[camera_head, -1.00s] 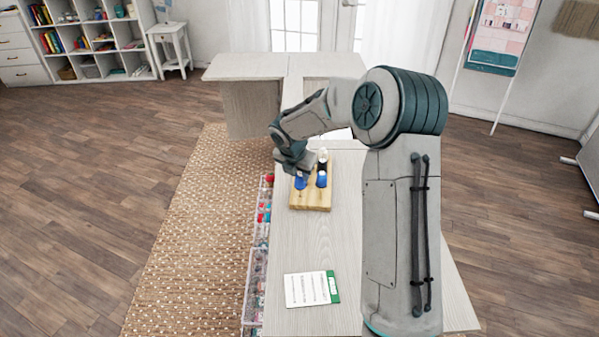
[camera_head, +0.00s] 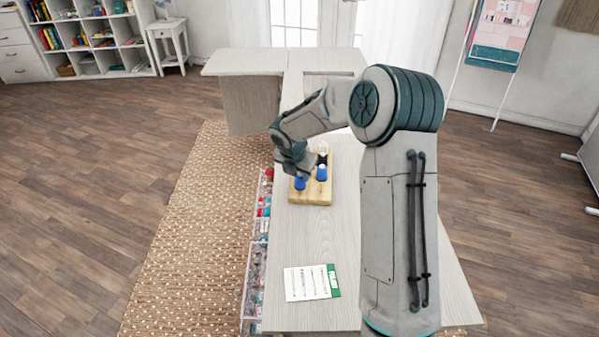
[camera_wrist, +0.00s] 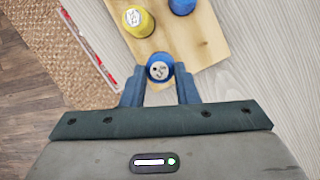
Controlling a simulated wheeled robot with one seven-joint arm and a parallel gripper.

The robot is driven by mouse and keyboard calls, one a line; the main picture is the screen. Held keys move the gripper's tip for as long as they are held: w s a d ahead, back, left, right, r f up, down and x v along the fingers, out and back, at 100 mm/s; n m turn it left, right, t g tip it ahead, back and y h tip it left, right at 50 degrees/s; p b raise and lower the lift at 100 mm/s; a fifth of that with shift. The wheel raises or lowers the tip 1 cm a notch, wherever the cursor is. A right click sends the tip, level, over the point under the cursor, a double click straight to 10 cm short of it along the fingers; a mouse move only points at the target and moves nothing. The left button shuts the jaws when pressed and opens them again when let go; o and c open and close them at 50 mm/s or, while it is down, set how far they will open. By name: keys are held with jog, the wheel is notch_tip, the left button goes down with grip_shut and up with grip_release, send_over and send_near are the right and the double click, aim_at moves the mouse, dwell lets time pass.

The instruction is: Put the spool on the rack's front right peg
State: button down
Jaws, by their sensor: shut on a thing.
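The wooden rack (camera_head: 311,199) lies on the pale tabletop. My gripper (camera_head: 299,177) reaches over the rack's left part and is shut on a blue spool (camera_head: 300,184). In the wrist view the held spool (camera_wrist: 159,67) is between both fingers, its round pale top facing the camera, over the rack board (camera_wrist: 195,45). Another blue spool (camera_head: 322,172) stands upright on the rack's right part; a blue spool (camera_wrist: 182,5) also shows at the wrist view's top. A yellow spool (camera_wrist: 137,20) is beside it. The held spool's underside and any peg beneath are hidden.
A dark-and-white thing (camera_head: 322,154) shows behind the standing blue spool. A printed card (camera_head: 306,283) lies on the near tabletop (camera_head: 300,235). Clear bins (camera_head: 256,265) with coloured items line the table's left side. The tabletop between rack and card is clear.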

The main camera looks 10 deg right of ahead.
jog(key=shift+f+b, duration=0.55)
jog(key=shift+f, duration=0.35)
dwell(0.5)
jog(key=c, duration=1)
grip_release()
jog(key=shift+c, duration=0.2)
jog(key=p+v, duration=0.1)
jog(key=v, duration=1.2)
jog(key=s+d+r+m+y, duration=0.1)
jog(key=s+r+m, duration=0.1)
jog(key=s+m, duration=1.2)
jog(key=s+d+r+m+y+p, duration=0.1)
jog(key=s+d+r+m, duration=0.1)
jog(key=s+m, duration=1.2)
jog(key=shift+s+r+g, duration=0.4)
jog(key=shift+s+r, duration=0.1)
jog(key=shift+s, duration=0.85)
